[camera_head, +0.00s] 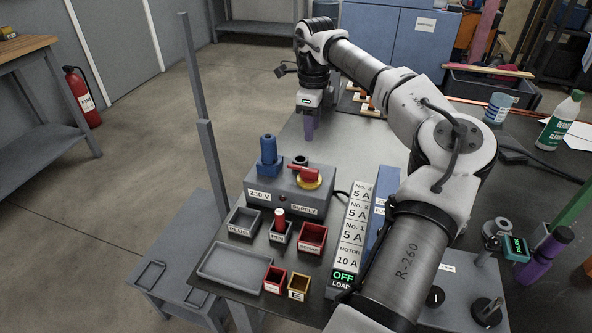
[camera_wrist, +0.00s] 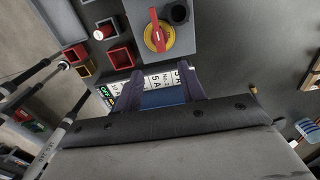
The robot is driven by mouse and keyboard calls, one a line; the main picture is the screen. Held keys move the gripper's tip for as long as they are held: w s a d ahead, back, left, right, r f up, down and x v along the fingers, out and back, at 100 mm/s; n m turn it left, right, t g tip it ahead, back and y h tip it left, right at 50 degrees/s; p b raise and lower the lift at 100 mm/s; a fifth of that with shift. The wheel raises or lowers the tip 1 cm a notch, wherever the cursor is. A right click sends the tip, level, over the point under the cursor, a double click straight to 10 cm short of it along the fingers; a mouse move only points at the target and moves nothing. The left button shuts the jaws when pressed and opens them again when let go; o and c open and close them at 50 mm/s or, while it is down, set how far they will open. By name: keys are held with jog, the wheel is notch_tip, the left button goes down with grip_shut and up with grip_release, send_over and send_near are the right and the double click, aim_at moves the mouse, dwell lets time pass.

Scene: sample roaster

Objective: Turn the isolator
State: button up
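The isolator is a red rotary handle (camera_head: 304,174) on a yellow round plate (camera_head: 309,184), on top of the grey supply box (camera_head: 262,200). In the head view the handle lies roughly left to right. In the wrist view the red handle (camera_wrist: 156,30) points up and down the picture across the yellow plate (camera_wrist: 148,38). My gripper (camera_head: 309,138) hangs fingers down behind the box, apart from the handle. In the wrist view its two purple fingers (camera_wrist: 159,80) are spread with nothing held between them.
A blue plug (camera_head: 268,152) stands on the box's left, with a dark round socket (camera_head: 300,160) behind the handle. Small bins, including a red one (camera_head: 312,238), sit in front. A labelled breaker strip (camera_head: 352,220) stands at the right. The tabletop behind the box (camera_head: 350,150) is clear.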

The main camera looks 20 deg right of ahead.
aim_at(309, 169)
notch_tip(309, 169, down, 14)
jog(key=shift+a+r+p, duration=0.15)
jog(key=shift+p, duration=0.5)
grip_shut()
